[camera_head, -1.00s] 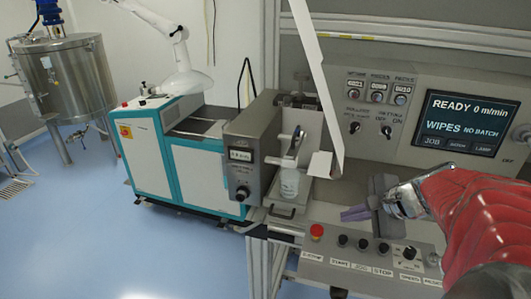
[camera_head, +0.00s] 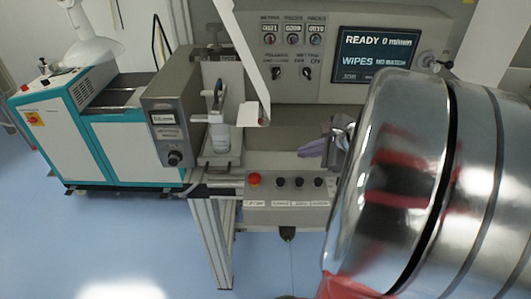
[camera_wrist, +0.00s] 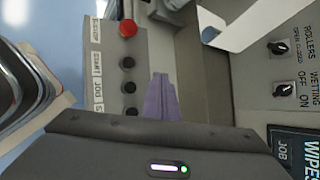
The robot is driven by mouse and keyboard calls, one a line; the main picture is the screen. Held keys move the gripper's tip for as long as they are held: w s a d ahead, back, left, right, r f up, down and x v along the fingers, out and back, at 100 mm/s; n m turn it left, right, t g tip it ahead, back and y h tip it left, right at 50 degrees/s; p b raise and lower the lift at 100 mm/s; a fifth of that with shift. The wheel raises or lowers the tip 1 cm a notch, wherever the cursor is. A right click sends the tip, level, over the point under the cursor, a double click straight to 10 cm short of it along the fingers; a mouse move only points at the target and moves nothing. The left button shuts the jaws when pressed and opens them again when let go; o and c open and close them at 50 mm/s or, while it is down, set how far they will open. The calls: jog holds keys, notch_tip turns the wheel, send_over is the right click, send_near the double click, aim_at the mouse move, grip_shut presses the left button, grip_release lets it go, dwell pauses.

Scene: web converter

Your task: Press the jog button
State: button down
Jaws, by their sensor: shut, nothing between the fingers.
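The jog button (camera_head: 299,182) is a small black button on the grey control panel (camera_head: 262,216), the middle one of three black buttons beside the red emergency stop. It also shows in the wrist view (camera_wrist: 129,87), with the JOG label beside it. My gripper (camera_head: 313,149), with purple fingers, is shut and empty. In the head view its tips appear above and slightly right of the jog button, apart from it. In the wrist view the fingers (camera_wrist: 161,97) lie to the right of the button row.
The start button (camera_head: 279,182) and stop button (camera_head: 318,182) sit close on either side. The red emergency stop (camera_head: 254,179) is further left. A white web strip (camera_head: 240,48) hangs above, and a bottle (camera_head: 219,132) stands at left. The screen (camera_head: 374,55) reads READY.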

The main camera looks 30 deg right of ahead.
aim_at(303, 182)
jog(key=shift+f, duration=3.8)
jog(key=shift+f, duration=0.1)
jog(key=shift+s+f, duration=0.1)
jog(key=shift+f, duration=0.15)
jog(key=shift+f, duration=0.6)
jog(key=shift+r, duration=3.55)
